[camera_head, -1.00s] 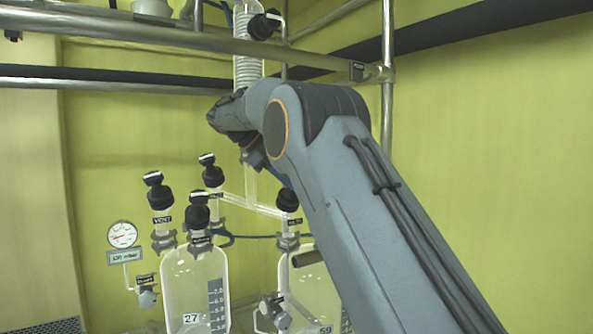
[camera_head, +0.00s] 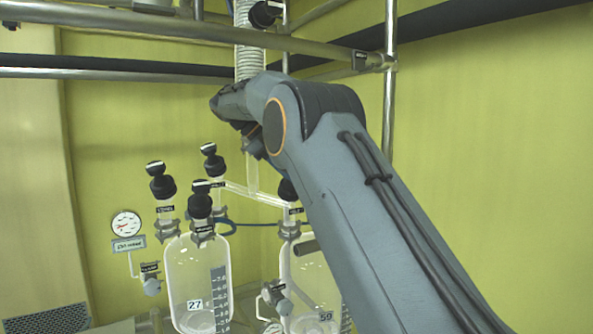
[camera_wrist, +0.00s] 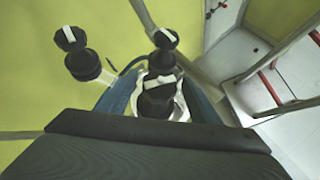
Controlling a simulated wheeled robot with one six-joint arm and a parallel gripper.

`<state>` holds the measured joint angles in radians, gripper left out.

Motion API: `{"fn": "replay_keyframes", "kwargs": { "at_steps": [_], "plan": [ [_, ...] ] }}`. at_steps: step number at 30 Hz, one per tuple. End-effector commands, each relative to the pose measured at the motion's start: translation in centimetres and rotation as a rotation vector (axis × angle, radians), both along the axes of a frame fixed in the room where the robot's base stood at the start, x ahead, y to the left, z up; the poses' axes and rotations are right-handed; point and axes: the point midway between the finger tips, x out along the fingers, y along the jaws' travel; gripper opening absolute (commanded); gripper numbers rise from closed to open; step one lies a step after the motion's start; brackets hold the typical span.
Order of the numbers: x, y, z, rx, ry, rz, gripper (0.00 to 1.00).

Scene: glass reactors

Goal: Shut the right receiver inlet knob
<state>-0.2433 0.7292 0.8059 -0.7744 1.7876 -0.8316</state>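In the head view the right receiver (camera_head: 305,275), a clear bottle marked 59, stands partly behind my arm. Its black inlet knob (camera_head: 288,190) sits on a labelled glass neck, mostly covered by my arm. My gripper is hidden behind the arm there. In the wrist view two blue fingers of my gripper (camera_wrist: 160,73) show spread apart. Between them, below, is a black knob with a white bar (camera_wrist: 155,98), which appears to be the right inlet knob. The bar lies roughly crosswise. I cannot tell whether the fingers touch it.
The left receiver (camera_head: 196,280), marked 27, has several black knobs, including a front one (camera_head: 200,203) and a left one (camera_head: 160,183). A gauge (camera_head: 126,223) stands further left. Metal rails (camera_head: 230,42) cross above. The right side of the head view is bare yellow wall.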

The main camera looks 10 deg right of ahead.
Motion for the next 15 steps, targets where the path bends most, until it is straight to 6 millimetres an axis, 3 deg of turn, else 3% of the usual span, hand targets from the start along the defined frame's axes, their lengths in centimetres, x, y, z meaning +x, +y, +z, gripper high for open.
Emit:
{"fn": "replay_keyframes", "kwargs": {
  "at_steps": [15],
  "plan": [
    [-0.05, -0.09, -0.01, -0.019, -0.006, 0.03, 0.57]
  ]
}}
